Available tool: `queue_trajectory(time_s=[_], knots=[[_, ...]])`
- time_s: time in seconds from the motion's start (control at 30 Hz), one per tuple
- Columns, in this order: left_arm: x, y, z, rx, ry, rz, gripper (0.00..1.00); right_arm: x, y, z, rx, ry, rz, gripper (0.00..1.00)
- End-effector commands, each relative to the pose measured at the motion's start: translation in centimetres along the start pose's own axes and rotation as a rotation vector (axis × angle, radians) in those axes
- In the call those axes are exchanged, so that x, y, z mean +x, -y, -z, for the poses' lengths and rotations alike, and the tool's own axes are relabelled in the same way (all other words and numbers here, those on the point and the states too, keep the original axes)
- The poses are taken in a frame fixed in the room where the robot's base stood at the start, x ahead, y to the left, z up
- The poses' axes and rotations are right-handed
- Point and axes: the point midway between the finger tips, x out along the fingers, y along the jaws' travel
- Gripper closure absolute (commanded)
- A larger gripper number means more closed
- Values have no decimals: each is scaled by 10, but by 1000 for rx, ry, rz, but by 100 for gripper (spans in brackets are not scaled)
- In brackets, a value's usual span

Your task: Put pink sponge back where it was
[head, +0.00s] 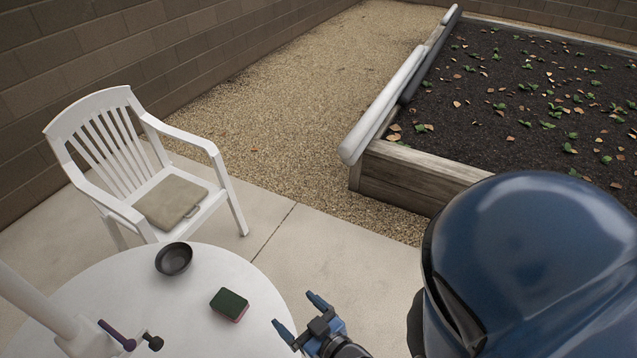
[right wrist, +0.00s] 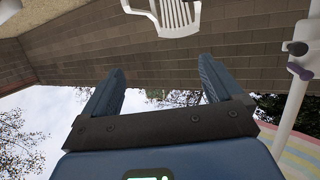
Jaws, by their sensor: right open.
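The sponge (head: 229,304), with a dark green top and a pink lower layer showing at its edge, lies on the round white table (head: 215,262). My right gripper (head: 301,316) is open at the table's right edge, to the right of the sponge and apart from it. In the right wrist view the two fingers of the right gripper (right wrist: 158,85) stand wide apart with nothing between them. My left gripper is in neither view.
A dark bowl (head: 173,259) stands on the table behind the sponge. A white pole (head: 35,300) with knobs rises at the table's left. A white chair (head: 123,155) with a tan cushion (head: 171,202) is behind the table. A wooden raised bed (head: 420,176) is at right.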

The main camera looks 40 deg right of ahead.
Motion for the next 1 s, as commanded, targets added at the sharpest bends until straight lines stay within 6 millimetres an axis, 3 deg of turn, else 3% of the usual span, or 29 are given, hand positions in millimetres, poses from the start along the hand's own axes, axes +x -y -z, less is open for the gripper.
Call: queue_trajectory(time_s=[0.03, 0.1, 0.3, 1.0], knots=[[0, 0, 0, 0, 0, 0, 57, -20, -3, 10, 8, -46, -10, 7], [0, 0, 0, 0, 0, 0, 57, -39, -5, 25, 16, -112, -20, 7], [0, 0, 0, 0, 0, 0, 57, -70, -8, 53, 29, -223, -34, 7], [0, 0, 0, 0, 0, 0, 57, -75, -8, 57, 31, -242, -36, 7]])
